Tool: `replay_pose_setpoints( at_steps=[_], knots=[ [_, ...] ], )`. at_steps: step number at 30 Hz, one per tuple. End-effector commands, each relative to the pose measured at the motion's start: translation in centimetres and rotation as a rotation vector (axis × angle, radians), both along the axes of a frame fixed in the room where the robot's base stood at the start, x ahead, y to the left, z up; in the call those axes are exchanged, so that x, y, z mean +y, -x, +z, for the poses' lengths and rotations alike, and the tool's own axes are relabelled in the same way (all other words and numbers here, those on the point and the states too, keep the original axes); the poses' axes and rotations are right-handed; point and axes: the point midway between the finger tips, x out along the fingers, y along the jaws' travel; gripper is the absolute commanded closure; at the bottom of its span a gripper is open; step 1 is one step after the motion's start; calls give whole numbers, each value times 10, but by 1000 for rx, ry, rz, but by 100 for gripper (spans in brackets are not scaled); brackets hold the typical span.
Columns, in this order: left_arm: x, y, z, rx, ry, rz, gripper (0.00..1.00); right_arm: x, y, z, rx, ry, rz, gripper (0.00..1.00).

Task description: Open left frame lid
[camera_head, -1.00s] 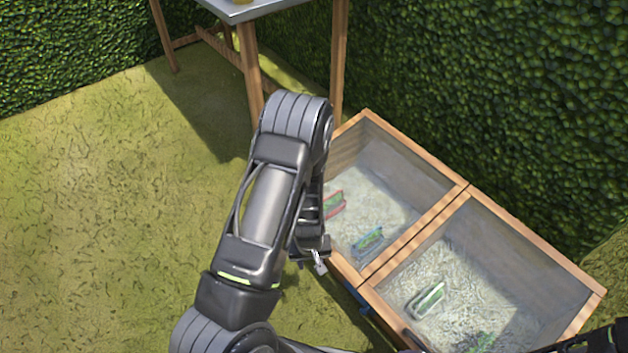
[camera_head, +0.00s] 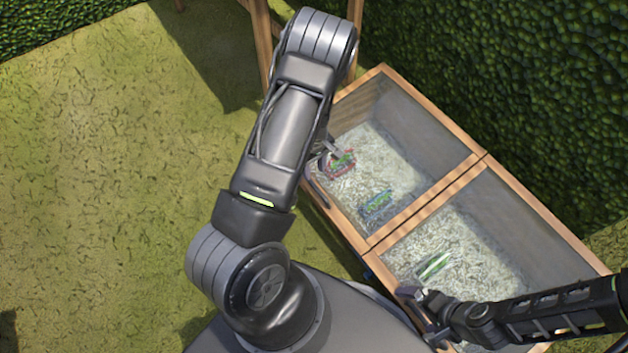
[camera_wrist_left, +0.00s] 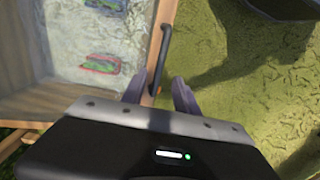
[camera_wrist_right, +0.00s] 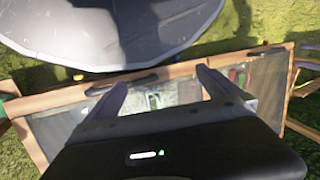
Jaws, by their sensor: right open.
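The left frame (camera_head: 372,82) is a wooden box with a clear glazed lid, which looks lowered. A dark bar handle (camera_head: 317,190) sits on its front edge; it also shows in the left wrist view (camera_wrist_left: 161,55). My left gripper (camera_wrist_left: 159,90) is open at the frame's front edge, with the lower end of the handle between its fingertips in that view. I cannot tell whether they touch. In the head view the left arm partly hides this gripper. My right gripper (camera_wrist_right: 160,88) is open above the front edge of the right frame (camera_head: 540,212).
Red-edged and blue-edged trays (camera_head: 340,163) (camera_head: 377,204) lie in the left frame, and a green-and-white one (camera_head: 434,265) in the right frame. A hedge (camera_head: 500,80) stands close behind. Table legs (camera_head: 262,40) rise at the back. Grass (camera_head: 110,180) is clear at left.

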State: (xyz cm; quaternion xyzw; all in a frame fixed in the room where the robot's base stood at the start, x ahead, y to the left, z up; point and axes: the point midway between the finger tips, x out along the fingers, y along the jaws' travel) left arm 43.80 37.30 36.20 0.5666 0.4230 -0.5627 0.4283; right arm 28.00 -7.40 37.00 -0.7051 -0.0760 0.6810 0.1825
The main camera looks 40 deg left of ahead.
Motion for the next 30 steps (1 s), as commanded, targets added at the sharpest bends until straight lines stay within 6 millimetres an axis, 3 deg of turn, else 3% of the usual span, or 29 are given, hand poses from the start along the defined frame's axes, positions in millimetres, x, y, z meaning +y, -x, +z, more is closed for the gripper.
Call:
replay_pose_setpoints(
  at_steps=[16, 28, 30],
  knots=[
    [0, 0, -70, 2, 0, -1, 64, -1, -1, -23, -2, 1, -4, 0],
    [0, -1, -77, -1, -1, -1, 64, -2, -2, -24, -3, 2, -6, 0],
    [0, -1, -77, -1, -1, -1, 70, -2, -2, -24, -3, 2, -6, 0]
  ],
)
